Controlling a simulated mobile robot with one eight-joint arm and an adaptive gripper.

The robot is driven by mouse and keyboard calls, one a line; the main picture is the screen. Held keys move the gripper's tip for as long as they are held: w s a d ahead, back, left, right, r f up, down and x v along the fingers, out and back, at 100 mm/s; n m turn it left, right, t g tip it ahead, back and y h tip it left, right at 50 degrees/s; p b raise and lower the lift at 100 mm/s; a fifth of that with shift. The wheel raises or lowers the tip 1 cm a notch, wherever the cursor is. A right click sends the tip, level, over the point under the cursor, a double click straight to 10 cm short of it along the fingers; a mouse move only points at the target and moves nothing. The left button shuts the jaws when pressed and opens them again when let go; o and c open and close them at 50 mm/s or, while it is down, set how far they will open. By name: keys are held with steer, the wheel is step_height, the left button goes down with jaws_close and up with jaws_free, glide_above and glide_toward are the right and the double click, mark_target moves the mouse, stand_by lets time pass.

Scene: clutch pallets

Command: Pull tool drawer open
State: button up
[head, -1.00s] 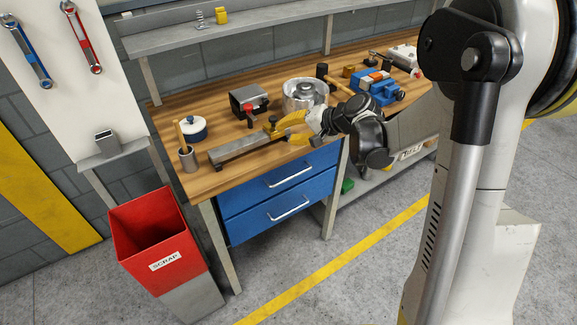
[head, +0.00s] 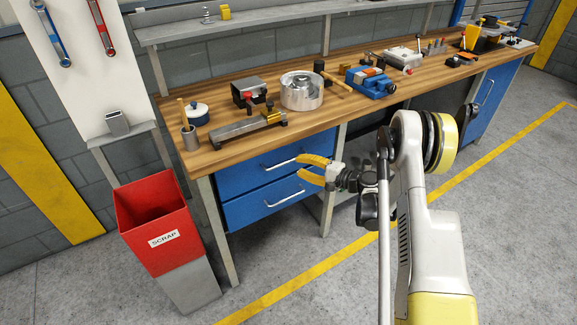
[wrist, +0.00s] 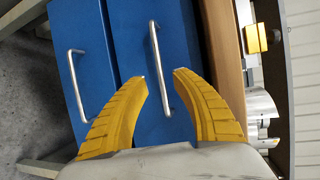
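The blue drawer unit under the bench has an upper drawer (head: 240,176) and a lower drawer (head: 245,208), each with a silver bar handle. Both look shut. My gripper (head: 306,168), with yellow fingers, is open in front of the drawers at their right side, near the upper handle (head: 280,164). In the wrist view, my open gripper (wrist: 160,73) points at the drawer fronts. The upper handle (wrist: 160,65) lies across the gap between the fingertips. The lower handle (wrist: 76,85) is left of the fingers. Whether the fingers touch the handle cannot be told.
The wooden bench top (head: 225,158) carries a metal bar fixture, a silver cylinder (head: 301,91), a blue vise (head: 370,82) and other tools. A red scrap bin (head: 155,215) stands left of the drawers. The floor in front is clear, crossed by a yellow line.

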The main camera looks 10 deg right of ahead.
mark_target(288, 162)
steer(key=b+x, duration=0.1)
steer(key=x, duration=0.5)
steer(key=shift+b, duration=0.3)
steer(key=shift+s, duration=0.1)
jaws_close()
